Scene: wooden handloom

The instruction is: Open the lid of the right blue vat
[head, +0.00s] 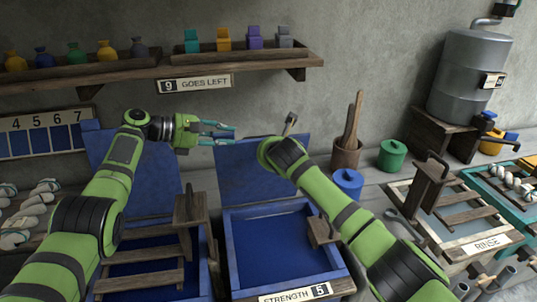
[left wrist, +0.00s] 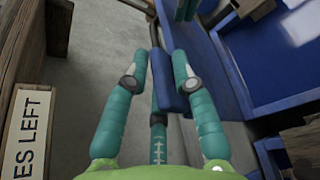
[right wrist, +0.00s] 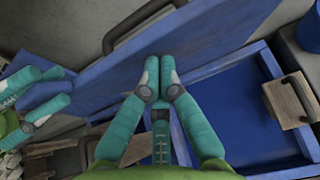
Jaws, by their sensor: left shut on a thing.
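The right blue vat (head: 226,265) shows its blue inside in the head view. Its blue lid (head: 240,180) stands raised at the back, leaning towards the wall. In the right wrist view the lid (right wrist: 95,95) crosses the picture, with a dark handle (right wrist: 145,22) on its far side. My left gripper (head: 222,133) is at the lid's upper left corner. In the left wrist view it is shut on a blue edge (left wrist: 168,88), apparently the lid's. My right gripper (right wrist: 155,92) has its fingertips together in front of the lid, above the vat; my right arm hides it in the head view.
Another blue vat with a raised lid (head: 112,150) stands to the left, with a wooden rack (head: 150,255) over it. A shelf (head: 150,72) with pouches and boxes runs above. Blue (head: 347,183) and green (head: 392,154) pots and a rinse tray (head: 465,240) are at the right.

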